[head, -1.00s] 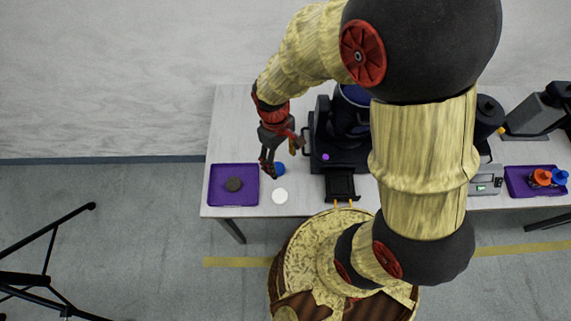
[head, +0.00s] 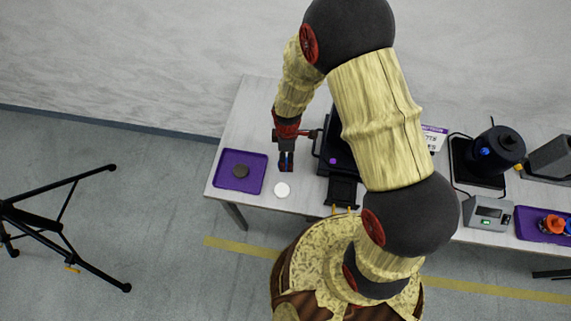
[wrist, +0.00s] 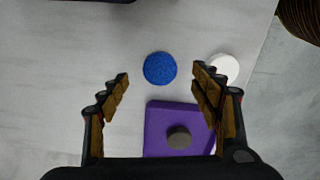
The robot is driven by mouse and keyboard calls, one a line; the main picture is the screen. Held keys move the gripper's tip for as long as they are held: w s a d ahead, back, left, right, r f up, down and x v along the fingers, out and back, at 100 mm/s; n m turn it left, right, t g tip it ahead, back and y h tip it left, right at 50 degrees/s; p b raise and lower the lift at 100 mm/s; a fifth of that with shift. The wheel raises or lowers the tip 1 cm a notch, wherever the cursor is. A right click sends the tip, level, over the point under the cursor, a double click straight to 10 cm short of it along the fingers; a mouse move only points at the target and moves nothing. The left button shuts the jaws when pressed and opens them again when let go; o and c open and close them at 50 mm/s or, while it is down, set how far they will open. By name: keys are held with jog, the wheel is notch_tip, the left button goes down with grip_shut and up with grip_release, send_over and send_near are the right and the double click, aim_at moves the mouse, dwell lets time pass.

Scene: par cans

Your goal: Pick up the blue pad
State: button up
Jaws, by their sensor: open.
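The blue pad (wrist: 160,69) is a round, flat blue disc lying on the pale table. In the wrist view it shows just beyond my gripper (wrist: 160,88), between the lines of the two fingers. My gripper is open and empty, with its fingers spread wider than the pad. In the head view my gripper (head: 286,166) hangs over the table, right of the purple tray, and a bit of blue shows at its fingers. How high the fingers are above the pad is hard to tell.
A white disc (wrist: 224,68) lies close to the right finger; it also shows in the head view (head: 282,190). A purple tray (wrist: 160,146) holds a dark grey disc (wrist: 179,138). A black machine (head: 342,190) stands right of my gripper. A grey device (head: 489,214) stands further right.

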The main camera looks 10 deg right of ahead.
jog(key=shift+w+a+f+b, duration=0.1)
jog(key=shift+f+b, duration=0.05)
jog(key=shift+f, duration=1.25)
jog(key=shift+a+f+b, duration=0.1)
jog(key=shift+f+b, duration=0.05)
jog(key=shift+f, duration=1.2)
jog(key=c, duration=0.3)
jog(key=c, duration=0.6)
